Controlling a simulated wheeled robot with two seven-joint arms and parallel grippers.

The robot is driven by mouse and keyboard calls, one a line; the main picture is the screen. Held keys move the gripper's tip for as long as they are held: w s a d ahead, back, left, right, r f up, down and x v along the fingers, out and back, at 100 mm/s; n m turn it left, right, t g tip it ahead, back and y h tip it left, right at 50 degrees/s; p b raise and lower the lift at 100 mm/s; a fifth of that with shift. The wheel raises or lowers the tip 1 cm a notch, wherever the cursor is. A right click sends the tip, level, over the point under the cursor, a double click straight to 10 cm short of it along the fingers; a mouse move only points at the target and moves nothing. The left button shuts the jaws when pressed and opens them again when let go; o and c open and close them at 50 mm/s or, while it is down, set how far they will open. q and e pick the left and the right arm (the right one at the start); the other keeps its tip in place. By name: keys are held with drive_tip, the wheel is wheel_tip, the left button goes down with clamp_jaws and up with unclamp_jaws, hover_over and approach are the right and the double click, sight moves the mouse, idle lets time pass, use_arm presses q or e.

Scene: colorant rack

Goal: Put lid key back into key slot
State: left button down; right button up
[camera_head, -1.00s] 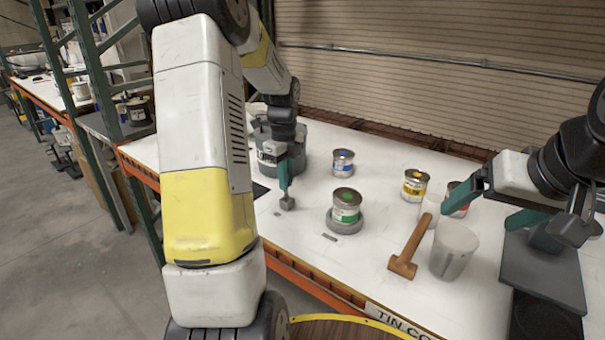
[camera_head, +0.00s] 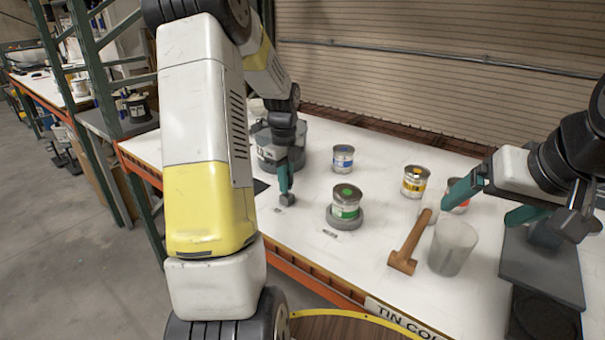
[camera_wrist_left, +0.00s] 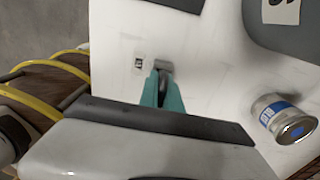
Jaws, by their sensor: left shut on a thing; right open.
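My left gripper (camera_head: 286,192) points down at the left part of the white table, its teal fingers shut on the lid key. The key is mostly hidden between the fingers and its shape cannot be made out. A small grey block (camera_head: 288,201), which looks like the key slot, is right at the fingertips. In the left wrist view, the left gripper (camera_wrist_left: 163,88) meets this grey block (camera_wrist_left: 163,65), with a small label beside it. I cannot tell whether the key is inside the block. My right gripper (camera_head: 490,200) is open, at the right above the table.
A green-labelled can (camera_head: 346,201) on a round grey base stands right of the left gripper. A blue-labelled can (camera_head: 343,158) and a large grey machine (camera_head: 270,150) are behind. A yellow-labelled can (camera_head: 415,182), a mallet (camera_head: 408,250) and a translucent cup (camera_head: 453,247) are further right.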

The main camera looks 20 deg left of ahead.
use_arm(q)
drive_tip(key=shift+f, duration=0.7)
drive_tip(key=c, duration=1.5)
unclamp_jaws()
drive_tip(key=shift+r, duration=0.15)
